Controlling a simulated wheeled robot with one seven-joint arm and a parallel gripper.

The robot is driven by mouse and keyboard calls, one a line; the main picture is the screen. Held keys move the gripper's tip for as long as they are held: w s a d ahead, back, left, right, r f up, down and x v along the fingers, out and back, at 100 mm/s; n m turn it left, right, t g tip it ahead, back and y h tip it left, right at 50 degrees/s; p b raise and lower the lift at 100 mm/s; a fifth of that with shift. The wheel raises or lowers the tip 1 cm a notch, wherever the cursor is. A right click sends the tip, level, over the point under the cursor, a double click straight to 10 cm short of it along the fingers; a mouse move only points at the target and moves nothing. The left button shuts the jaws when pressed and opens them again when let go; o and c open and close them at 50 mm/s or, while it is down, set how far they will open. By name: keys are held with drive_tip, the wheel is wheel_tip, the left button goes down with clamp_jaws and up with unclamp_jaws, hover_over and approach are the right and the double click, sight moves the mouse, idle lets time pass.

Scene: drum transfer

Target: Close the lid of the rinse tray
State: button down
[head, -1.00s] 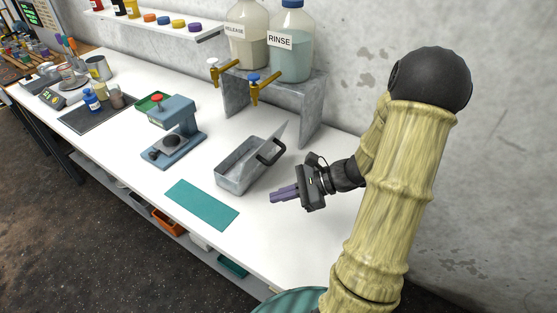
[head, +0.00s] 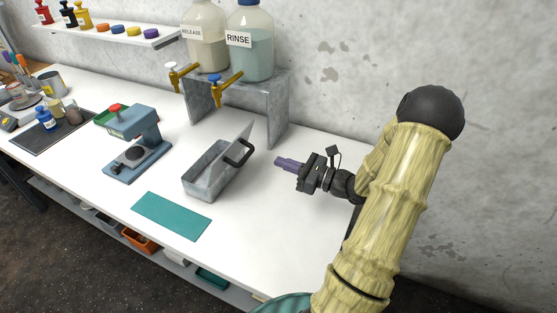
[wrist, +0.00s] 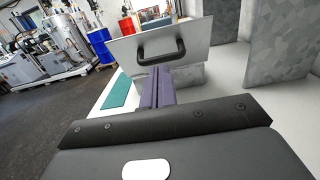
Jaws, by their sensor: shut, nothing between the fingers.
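The rinse tray (head: 205,183) is a grey metal box on the white bench, in the middle of the head view. Its lid (head: 237,150) stands raised along the tray's right side, tilted a little outward, with a black handle (head: 239,153) on its outer face. The wrist view shows the lid (wrist: 200,40) and its handle (wrist: 161,49) straight ahead, with part of the tray below. My gripper (head: 277,162) is to the right of the lid, apart from it in the head view. Its purple fingers (wrist: 157,88) are together and empty, pointing toward the lid.
A grey stand (head: 278,115) with the rinse bottle (head: 250,50) and release bottle (head: 205,45) is behind the tray. A blue-grey press (head: 138,145) stands left. A teal mat (head: 172,215) lies in front. The bench right of the tray is clear.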

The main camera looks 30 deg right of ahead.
sight(235, 146)
drive_tip(key=p+x, duration=0.2)
drive_tip(key=x, duration=1)
drive_tip(key=shift+a, duration=0.15)
idle(1.2)
drive_tip(key=b+v, duration=0.2)
drive_tip(key=v, duration=1.5)
drive_tip(key=shift+s, duration=0.1)
